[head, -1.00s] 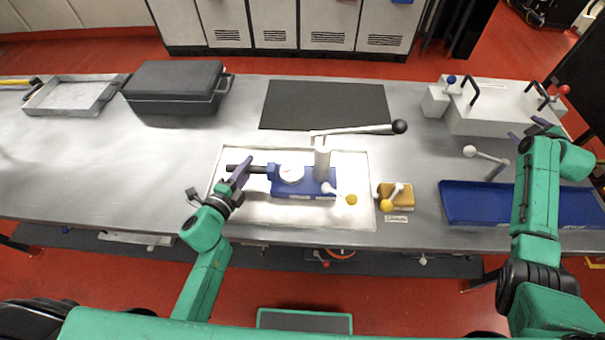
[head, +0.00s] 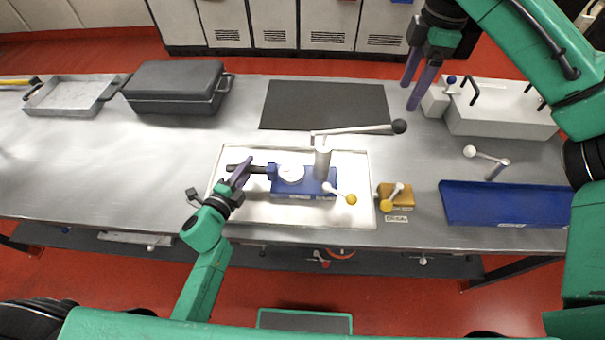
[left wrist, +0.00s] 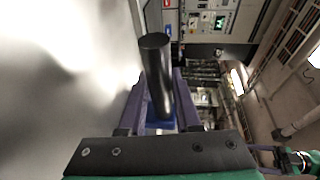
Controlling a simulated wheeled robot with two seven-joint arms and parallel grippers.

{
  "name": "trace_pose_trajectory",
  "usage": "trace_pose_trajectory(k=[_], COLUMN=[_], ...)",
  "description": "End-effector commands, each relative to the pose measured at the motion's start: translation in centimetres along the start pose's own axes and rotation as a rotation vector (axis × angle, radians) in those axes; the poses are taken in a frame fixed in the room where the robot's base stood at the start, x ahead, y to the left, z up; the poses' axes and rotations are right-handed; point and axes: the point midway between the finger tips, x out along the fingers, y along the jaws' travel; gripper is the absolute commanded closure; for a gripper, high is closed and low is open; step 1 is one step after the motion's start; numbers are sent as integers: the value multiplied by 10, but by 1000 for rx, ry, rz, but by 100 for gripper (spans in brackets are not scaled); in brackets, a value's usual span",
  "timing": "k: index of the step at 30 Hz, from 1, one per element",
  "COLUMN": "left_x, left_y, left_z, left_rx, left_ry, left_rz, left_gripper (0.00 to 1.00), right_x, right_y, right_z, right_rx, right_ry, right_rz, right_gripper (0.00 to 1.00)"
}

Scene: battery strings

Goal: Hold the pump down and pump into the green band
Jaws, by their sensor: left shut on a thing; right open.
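The blue pump (head: 300,188) sits in a shallow white tray (head: 255,214). A white gauge (head: 291,173) is on its top; any green band is too small to make out. A grey cylinder (head: 322,164) rises at its right end, with a long lever (head: 355,130) ending in a black knob (head: 400,126). A yellow-knobbed handle (head: 351,199) is at the front right. My left gripper (head: 239,172) is shut on the black bar (head: 256,169) at the pump's left; the bar (left wrist: 157,70) shows between the fingers in the left wrist view. My right gripper (head: 408,96) is open and empty, high, right of the lever knob.
A yellow block (head: 405,190) with a small lever stands right of the tray. Further right are a blue tray (head: 470,210) and a white box with handles (head: 510,115). A black mat (head: 325,98) lies behind the pump. A black case (head: 172,92) stands back left.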

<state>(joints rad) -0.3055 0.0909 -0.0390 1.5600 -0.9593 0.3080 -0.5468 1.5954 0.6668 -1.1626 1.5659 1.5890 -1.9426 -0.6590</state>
Motion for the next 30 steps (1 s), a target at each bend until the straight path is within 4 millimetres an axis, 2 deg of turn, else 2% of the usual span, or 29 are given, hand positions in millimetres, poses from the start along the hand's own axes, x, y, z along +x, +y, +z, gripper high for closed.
trace_pose_trajectory(k=[1, 7, 18, 22, 30], left_x=[-2, -2, -2, -2, -2], left_y=[10, 10, 9, 9, 9], left_z=[0, 0, 0, 0, 0], left_rx=[-1, -1, -2, -2, -2], left_ry=[-4, -4, -4, -4, -4], left_rz=[19, 19, 19, 19, 19], left_gripper=[100, 100, 100, 100, 100], right_x=[0, 16, 79, 88, 90], right_y=[-5, -10, -12, -12, -12], right_z=[3, 6, 7, 8, 8], right_rx=[-1, -3, -4, -5, -4], right_ry=[-28, -45, -41, -41, -41], right_rz=[-18, -37, -36, -34, -32], right_gripper=[30, 30, 30, 30, 30])
